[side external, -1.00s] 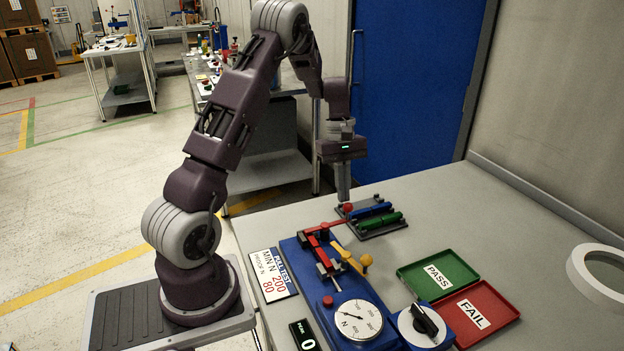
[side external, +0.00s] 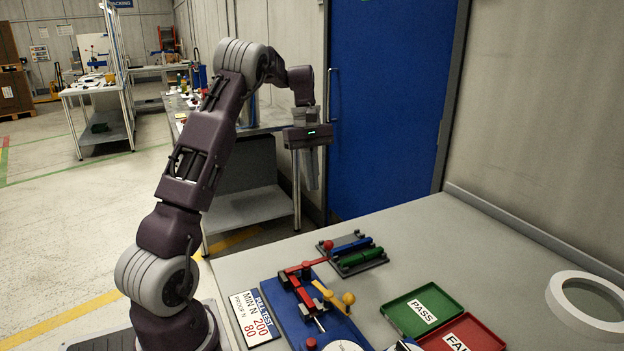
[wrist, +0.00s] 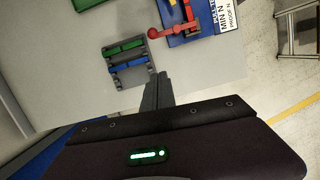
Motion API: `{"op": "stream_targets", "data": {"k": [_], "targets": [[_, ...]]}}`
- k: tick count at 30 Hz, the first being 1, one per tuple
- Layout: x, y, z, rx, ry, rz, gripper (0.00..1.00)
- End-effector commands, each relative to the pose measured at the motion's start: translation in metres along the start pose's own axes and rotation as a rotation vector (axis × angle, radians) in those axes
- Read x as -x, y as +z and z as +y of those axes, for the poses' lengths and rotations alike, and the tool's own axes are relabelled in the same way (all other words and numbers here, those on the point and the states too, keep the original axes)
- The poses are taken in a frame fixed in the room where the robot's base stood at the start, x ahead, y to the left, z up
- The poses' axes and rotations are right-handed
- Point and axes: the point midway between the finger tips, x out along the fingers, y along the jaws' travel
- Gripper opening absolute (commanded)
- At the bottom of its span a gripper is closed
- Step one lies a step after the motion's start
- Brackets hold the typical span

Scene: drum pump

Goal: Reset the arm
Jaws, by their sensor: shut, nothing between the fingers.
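My gripper (side external: 309,184) hangs pointing down, shut and empty, above and beyond the far left edge of the table in the side view. In the wrist view its shut fingers (wrist: 157,92) show against the table top. A grey rack (side external: 372,262) holding blue and green bars stands on the table, to the right of and below my gripper. The rack also shows in the wrist view (wrist: 115,71), just left of the fingers and apart from them.
A blue pull-test fixture (side external: 285,318) with red and yellow levers stands near the front. A green PASS tray (side external: 445,299), a red FAIL tray (side external: 488,328) and a white ring (side external: 556,300) lie right. A blue door (side external: 385,110) is behind.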

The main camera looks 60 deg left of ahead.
Motion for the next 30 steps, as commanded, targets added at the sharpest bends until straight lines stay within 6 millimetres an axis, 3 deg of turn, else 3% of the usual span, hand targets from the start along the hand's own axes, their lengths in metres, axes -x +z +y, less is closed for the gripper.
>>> {"op": "stream_targets", "data": {"k": [5, 8, 11, 13, 16, 18, 21, 25, 30], "targets": [[0.0, 0.0, 0.0, 0.0, 0.0, 0.0, 0.0], [0.008, 0.015, 0.002, -0.042, 0.013, 0.012, 0.0], [0.033, 0.07, 0.0, -0.204, 0.053, 0.059, 0.0], [0.05, 0.125, -0.012, -0.384, 0.087, 0.111, 0.0], [0.061, 0.202, -0.045, -0.674, 0.129, 0.202, 0.0], [0.058, 0.248, -0.079, -0.887, 0.153, 0.28, 0.0], [0.041, 0.29, -0.129, -1.166, 0.18, 0.396, 0.0], [0.016, 0.311, -0.174, -1.41, 0.197, 0.518, 0.0], [0.002, 0.316, -0.192, -1.52, 0.201, 0.579, 0.0]]}}
